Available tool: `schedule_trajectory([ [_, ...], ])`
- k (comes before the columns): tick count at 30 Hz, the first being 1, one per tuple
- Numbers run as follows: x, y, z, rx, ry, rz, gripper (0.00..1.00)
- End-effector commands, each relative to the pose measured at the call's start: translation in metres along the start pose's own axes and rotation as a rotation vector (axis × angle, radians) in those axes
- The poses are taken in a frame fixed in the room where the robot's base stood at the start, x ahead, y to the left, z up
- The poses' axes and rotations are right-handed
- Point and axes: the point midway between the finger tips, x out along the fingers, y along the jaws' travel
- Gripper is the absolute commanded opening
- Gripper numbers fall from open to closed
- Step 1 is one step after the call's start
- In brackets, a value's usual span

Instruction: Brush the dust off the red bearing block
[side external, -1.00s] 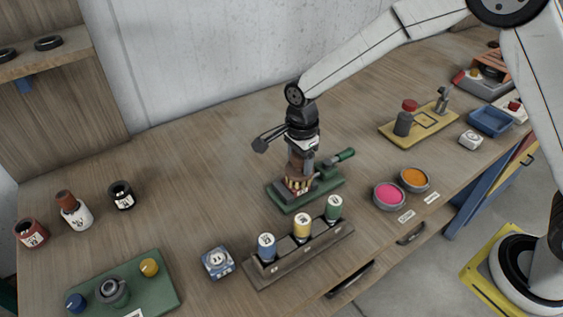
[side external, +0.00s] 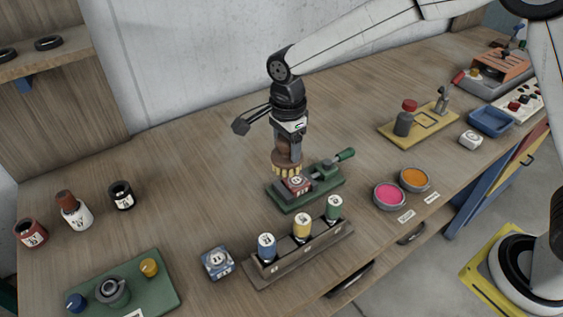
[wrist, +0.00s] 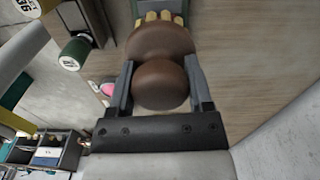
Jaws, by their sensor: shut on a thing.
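The red bearing block (side external: 298,184) sits in a green vise (side external: 318,188) on the bench, its pale label facing up. My gripper (side external: 287,150) is shut on a brush (side external: 286,162) with a brown round handle and tan bristles pointing down. The brush is at the block's back left edge, close above it; I cannot tell whether the bristles touch it. In the wrist view the brown brush knob (wrist: 161,84) sits between the two fingers, bristles beyond it. The block is hidden there, and dust cannot be made out.
A rack (side external: 300,253) with several labelled bottles stands in front of the vise. Pink (side external: 389,196) and orange (side external: 414,179) bowls are to its right. A blue block (side external: 217,262) lies front left.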

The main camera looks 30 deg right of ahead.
Motion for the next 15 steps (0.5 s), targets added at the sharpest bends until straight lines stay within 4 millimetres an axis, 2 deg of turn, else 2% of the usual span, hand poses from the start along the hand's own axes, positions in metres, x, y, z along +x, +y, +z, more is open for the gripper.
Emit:
schedule_trajectory([
  [6,-0.017,0.000,0.000,0.000,0.000,-0.001,0.18],
  [15,-0.020,0.000,0.000,0.000,0.000,0.000,0.18],
])
